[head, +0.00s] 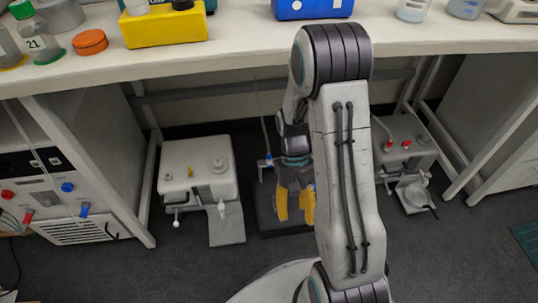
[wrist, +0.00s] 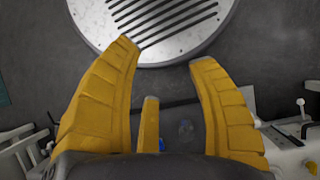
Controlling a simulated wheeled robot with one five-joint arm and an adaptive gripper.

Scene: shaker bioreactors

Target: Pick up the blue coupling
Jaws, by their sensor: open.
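My gripper (head: 295,212) points down in front of the bench, with its yellow fingers spread. In the wrist view my gripper (wrist: 166,56) is open, with nothing between the fingertips. A small blue piece (head: 268,157) at the end of a thin line or hose shows just left of my wrist in the head view; it looks like a coupling. In the wrist view a sliver of blue (wrist: 162,145) shows beside the short middle finger, mostly hidden; I cannot tell whether it is the same piece. Blue fittings (head: 67,187) also sit on the left cabinet.
A dark base plate (head: 265,213) lies on the floor below my gripper. A white unit with taps (head: 198,168) stands to its left and a grey unit with red fittings (head: 403,143) to its right. The bench edge (head: 210,58) overhangs behind.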

